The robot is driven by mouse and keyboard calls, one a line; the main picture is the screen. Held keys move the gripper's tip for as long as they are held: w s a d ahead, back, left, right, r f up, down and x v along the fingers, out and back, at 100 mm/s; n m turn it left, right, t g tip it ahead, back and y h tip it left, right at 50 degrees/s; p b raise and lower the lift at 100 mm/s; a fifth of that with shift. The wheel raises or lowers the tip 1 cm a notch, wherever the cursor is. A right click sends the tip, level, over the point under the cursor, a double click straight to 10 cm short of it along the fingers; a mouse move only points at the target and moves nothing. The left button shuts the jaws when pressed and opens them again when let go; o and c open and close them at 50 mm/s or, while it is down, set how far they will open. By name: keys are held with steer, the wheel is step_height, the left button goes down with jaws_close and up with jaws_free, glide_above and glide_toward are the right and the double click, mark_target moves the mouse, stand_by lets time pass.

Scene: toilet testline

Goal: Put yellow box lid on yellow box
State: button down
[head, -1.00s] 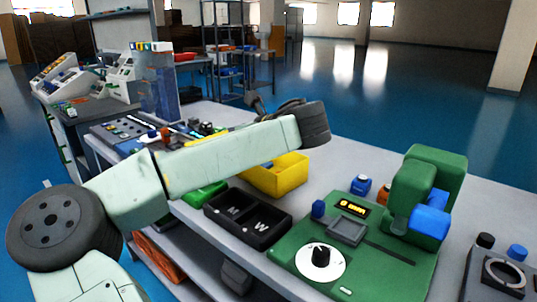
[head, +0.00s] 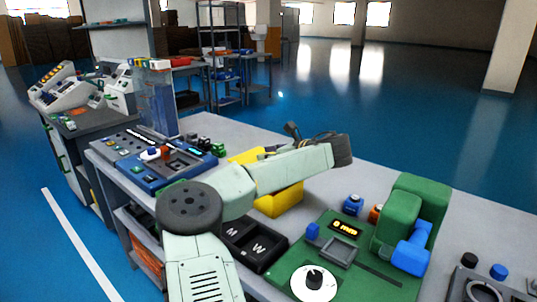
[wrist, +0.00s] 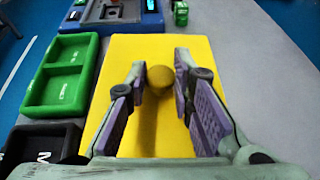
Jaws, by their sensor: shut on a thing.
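The yellow box lid (wrist: 205,52) is a flat yellow plate with a round knob (wrist: 159,78), and it fills the middle of the wrist view. My gripper (wrist: 161,84) is shut on the knob, with one purple-padded finger on each side. In the head view a yellow edge of the lid (head: 243,157) shows behind my arm. The yellow box (head: 281,202) stands on the table in front of and below my forearm, which hides its top. My gripper is hidden in the head view. I cannot tell the gap between lid and box.
A green tray (wrist: 62,78) lies left of the lid, with a black tray (head: 253,246) near it. A green machine (head: 345,255) stands to the right of the box. A blue device (head: 172,165) is at the far left. Grey tabletop is bare to the lid's right.

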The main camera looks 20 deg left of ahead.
steer(key=shift+f, duration=0.6)
steer(key=shift+f+b, duration=0.65)
steer(key=shift+b, duration=0.75)
steer(key=c, duration=1.4)
jaws_free()
steer(key=shift+r, duration=0.1)
